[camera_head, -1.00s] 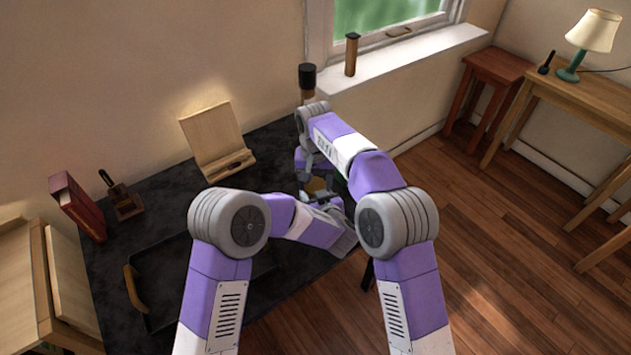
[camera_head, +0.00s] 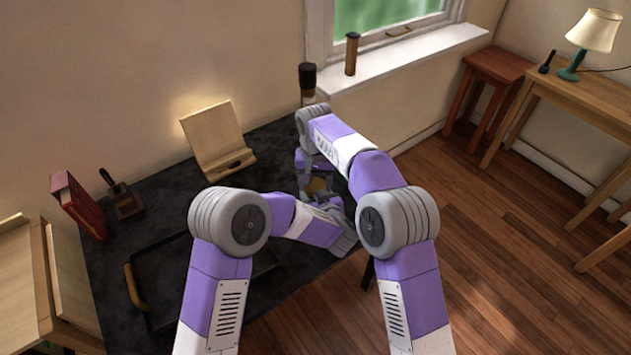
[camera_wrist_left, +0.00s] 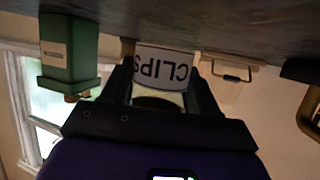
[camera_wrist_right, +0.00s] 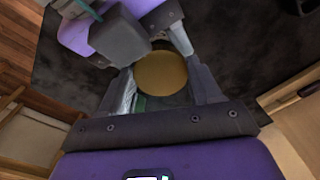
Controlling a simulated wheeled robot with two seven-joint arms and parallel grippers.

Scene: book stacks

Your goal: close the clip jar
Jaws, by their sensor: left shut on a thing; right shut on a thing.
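The clip jar (camera_wrist_left: 162,68) has a white label reading CLIPS and appears upside down in the left wrist view. My left gripper (camera_wrist_left: 163,85) is shut on it, one finger on each side. A round gold lid (camera_wrist_right: 160,73) lies between the fingers of my right gripper (camera_wrist_right: 165,88), which is shut on it; the lid also shows in the head view (camera_head: 317,186). My left gripper sits close beside the lid in the right wrist view. The arms hide most of the jar in the head view. I cannot tell whether the lid is seated on the jar.
The dark desk (camera_head: 165,195) holds a wooden book stand (camera_head: 212,140), a red book (camera_head: 78,203), a small wooden holder (camera_head: 122,200) and a dark tray (camera_head: 170,280). A green box (camera_wrist_left: 70,55) stands near the jar. A dark-topped cylinder (camera_head: 307,80) stands behind my right arm.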

